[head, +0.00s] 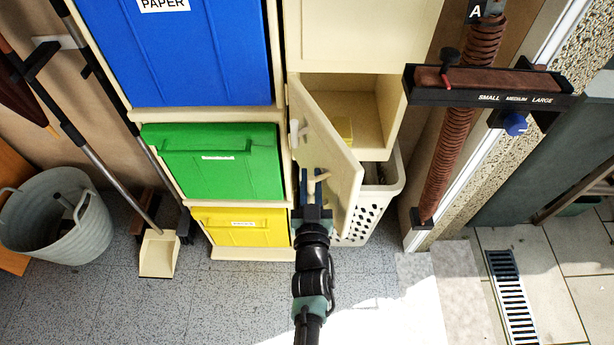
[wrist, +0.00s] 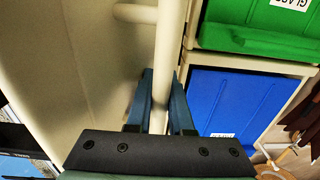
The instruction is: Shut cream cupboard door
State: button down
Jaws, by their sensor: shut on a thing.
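The cream cupboard door (head: 335,150) stands ajar, swung out from the cupboard (head: 365,35) in the head view. A pale bar handle (head: 322,177) stands off the door's face. My gripper (head: 315,190) is at this handle, in front of the door's near part. In the wrist view, the handle bar (wrist: 166,55) runs between the two blue fingers of my gripper (wrist: 160,110), which are shut on it. The door panel (wrist: 85,60) fills the left side there.
Blue (head: 185,60), green (head: 215,175) and yellow (head: 250,232) bins are stacked left of the door. A white perforated basket (head: 385,200) stands behind and below the door. A grey bucket (head: 60,225) and a dustpan (head: 159,254) stand at left. Floor is clear lower left.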

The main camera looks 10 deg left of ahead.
jog(key=shift+a, duration=0.25)
jog(key=c, duration=1.1)
grip_release()
jog(key=shift+s, duration=0.1)
jog(key=shift+s, duration=0.1)
jog(key=v, duration=1.2)
jog(key=shift+s+d, duration=0.15)
jog(key=shift+s, duration=0.2)
